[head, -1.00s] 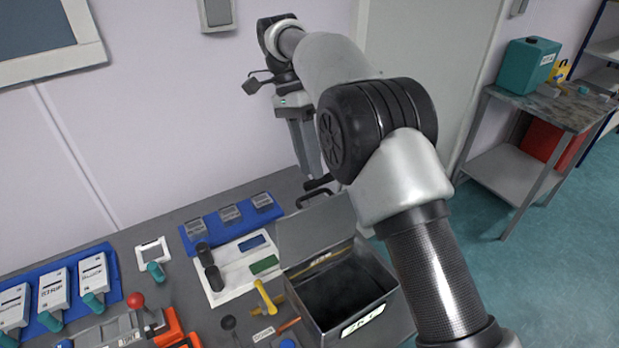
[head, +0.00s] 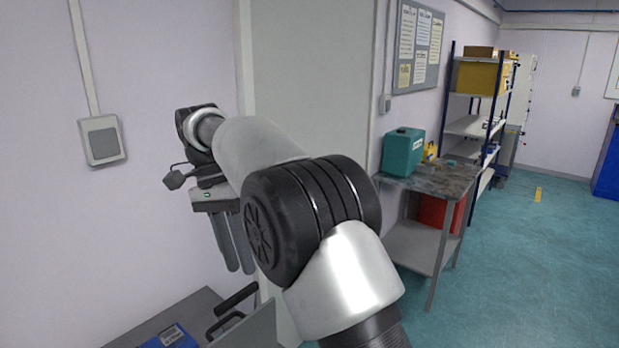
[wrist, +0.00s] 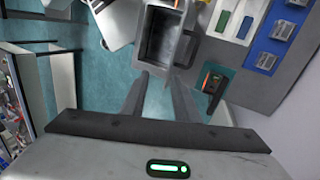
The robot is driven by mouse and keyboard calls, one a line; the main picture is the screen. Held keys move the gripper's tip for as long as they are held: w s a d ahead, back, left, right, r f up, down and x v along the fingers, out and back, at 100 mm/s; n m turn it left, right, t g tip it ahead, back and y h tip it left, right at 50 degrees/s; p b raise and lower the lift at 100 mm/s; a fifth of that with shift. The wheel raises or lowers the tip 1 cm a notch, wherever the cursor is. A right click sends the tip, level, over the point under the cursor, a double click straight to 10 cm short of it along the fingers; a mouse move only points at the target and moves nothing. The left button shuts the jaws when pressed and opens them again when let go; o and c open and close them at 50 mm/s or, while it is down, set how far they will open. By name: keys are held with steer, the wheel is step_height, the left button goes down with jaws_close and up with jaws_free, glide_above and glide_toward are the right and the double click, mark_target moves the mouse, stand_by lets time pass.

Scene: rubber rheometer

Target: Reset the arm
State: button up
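My gripper (head: 237,270) hangs in front of the pale wall in the head view, with its two fingers pointing down. It also shows in the wrist view (wrist: 159,82), where a gap separates the fingers and nothing is between them. My gripper is open and empty. My arm runs from the lower right of the head view up to the gripper. Below the fingers in the wrist view is an open grey metal box (wrist: 158,45) on the bench. In the head view only its raised lid (head: 250,332) shows.
A blue tray (wrist: 281,35) with grey blocks lies on the bench. A side table (head: 410,183) carries a teal canister (head: 403,153), with a red container (head: 440,212) below. A shelf rack (head: 470,127) stands behind. The teal floor (head: 520,270) at right is clear.

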steer(key=s+d+r+n+t+y, duration=0.1)
steer(key=s+d+r+n+t, duration=0.2)
steer(key=d, duration=0.6)
steer(key=s+d+r+y, duration=0.25)
steer(key=d+r, duration=0.25)
steer(key=d, duration=0.3)
steer(key=s+d+f+n+t, duration=0.1)
steer(key=s+d+f+t, duration=0.1)
steer(key=s+d, duration=0.4)
steer(key=s+d+f+n+t, duration=0.2)
steer(key=s+d+f+t, duration=0.1)
steer(key=s+d, duration=0.3)
steer(key=shift+s+d+f+n+h, duration=0.2)
steer(key=shift+s+f+n+h, duration=0.15)
steer(key=shift+s+f, duration=0.7)
steer(key=shift+s+r, duration=0.15)
